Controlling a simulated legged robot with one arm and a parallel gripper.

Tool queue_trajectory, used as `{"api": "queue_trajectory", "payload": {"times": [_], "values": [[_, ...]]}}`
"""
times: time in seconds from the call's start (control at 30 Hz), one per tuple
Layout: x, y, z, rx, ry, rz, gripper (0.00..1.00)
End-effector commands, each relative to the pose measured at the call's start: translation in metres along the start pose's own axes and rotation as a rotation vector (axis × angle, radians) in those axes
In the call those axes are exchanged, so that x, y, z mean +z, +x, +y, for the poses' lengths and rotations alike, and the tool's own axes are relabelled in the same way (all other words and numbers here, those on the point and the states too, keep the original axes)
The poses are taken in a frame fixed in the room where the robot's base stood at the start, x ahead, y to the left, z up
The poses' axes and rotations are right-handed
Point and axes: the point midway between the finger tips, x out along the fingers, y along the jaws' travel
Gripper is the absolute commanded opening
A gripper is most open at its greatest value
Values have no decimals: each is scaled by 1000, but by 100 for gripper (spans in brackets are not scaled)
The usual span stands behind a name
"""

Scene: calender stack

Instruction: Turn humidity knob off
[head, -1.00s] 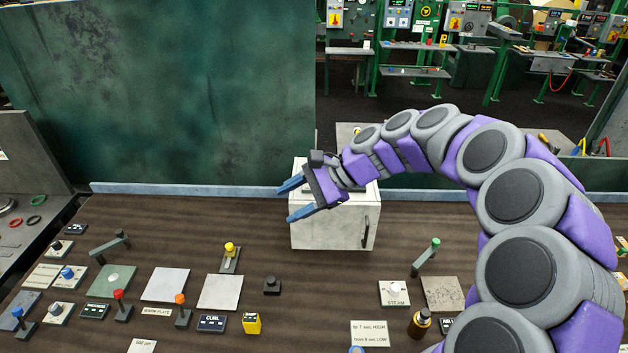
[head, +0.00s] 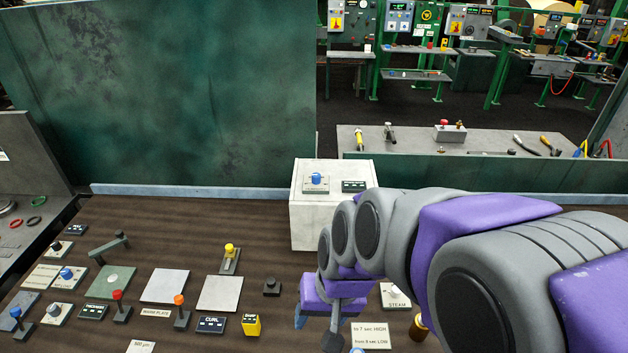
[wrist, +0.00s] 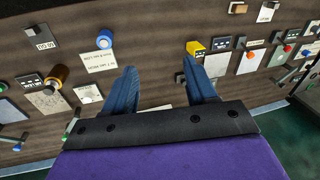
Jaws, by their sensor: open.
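I cannot read a humidity label on any knob. A blue knob (head: 316,178) sits on top of the white box (head: 305,225) beside a small dark display (head: 353,186). Other blue knobs stand at the left of the desk (head: 67,273) and at the far left (head: 17,312). One more blue knob, cut off in the head view, shows beside a paper note in the wrist view (wrist: 104,40). My gripper (wrist: 160,72) is open and empty above the desk, pointing down between that note and a yellow block. In the head view my arm partly hides it.
The steam knob (head: 394,296), a brown bottle-like thing (head: 419,326) and the paper note (head: 368,336) lie near my arm. The yellow block (head: 251,324) and several coloured levers stand to the left. A green wall (head: 160,90) rises behind the desk.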

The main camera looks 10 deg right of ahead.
Motion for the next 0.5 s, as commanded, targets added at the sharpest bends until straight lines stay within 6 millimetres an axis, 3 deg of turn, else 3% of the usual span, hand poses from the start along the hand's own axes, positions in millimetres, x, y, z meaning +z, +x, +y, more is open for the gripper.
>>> {"api": "queue_trajectory", "payload": {"times": [0.27, 0.37, 0.5], "values": [[-64, 24, -20, -10, -36, 187, 57], [-100, 35, -32, -19, -29, 285, 57], [-165, 51, -52, -24, 7, 468, 57]]}}
